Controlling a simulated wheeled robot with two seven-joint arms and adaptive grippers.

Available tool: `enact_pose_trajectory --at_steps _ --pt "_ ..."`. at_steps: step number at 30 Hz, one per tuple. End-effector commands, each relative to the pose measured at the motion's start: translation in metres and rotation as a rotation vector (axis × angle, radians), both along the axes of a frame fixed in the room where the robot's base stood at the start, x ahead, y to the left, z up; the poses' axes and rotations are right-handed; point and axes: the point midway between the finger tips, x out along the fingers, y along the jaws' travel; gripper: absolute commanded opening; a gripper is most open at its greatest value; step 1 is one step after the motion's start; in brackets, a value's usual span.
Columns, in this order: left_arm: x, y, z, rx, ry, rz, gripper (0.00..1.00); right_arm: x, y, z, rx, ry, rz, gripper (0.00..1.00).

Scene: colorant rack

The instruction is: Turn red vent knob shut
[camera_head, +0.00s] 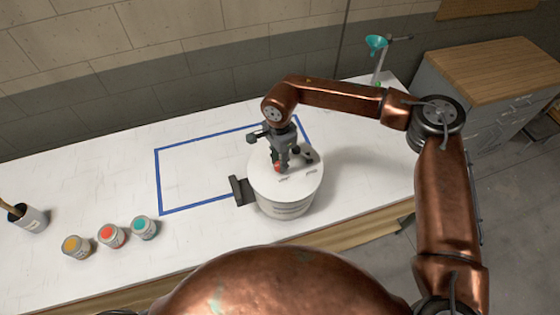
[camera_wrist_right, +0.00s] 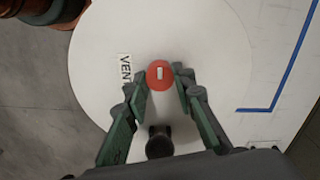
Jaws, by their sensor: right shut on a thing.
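The red vent knob (camera_head: 278,167) sits on the white lid of a white bucket (camera_head: 287,206). In the right wrist view the knob (camera_wrist_right: 160,74) is round with a small white mark on top, and a "VEN..." label (camera_wrist_right: 126,69) lies to its left on the lid. My right gripper (camera_head: 279,163) points down over the lid and is shut on the knob. In the right wrist view its two fingers (camera_wrist_right: 161,80) stand on either side of the knob. A black knob (camera_wrist_right: 160,142) shows nearer the gripper's palm. My left gripper is not in view.
The bucket stands on a white table by a blue tape outline (camera_head: 158,180), with a dark bracket (camera_head: 241,191) at its left. Small jars with orange (camera_head: 76,246), red (camera_head: 112,235) and teal (camera_head: 144,228) tops stand left. A teal funnel (camera_head: 376,43) stands at the back right.

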Motion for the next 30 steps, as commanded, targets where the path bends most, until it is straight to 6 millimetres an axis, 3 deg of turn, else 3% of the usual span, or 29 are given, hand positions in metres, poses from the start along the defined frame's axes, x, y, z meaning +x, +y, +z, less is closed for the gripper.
enact_pose_trajectory --at_steps 4,14,30 --pt "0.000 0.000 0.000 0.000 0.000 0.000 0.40 0.000 0.000 0.000 0.001 -0.002 0.000 0.00" --pt "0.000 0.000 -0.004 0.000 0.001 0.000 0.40 0.001 0.000 0.000 0.002 -0.002 -0.051 0.00" --pt "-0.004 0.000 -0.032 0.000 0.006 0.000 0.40 0.001 0.000 -0.001 0.002 -0.002 -0.480 0.00"
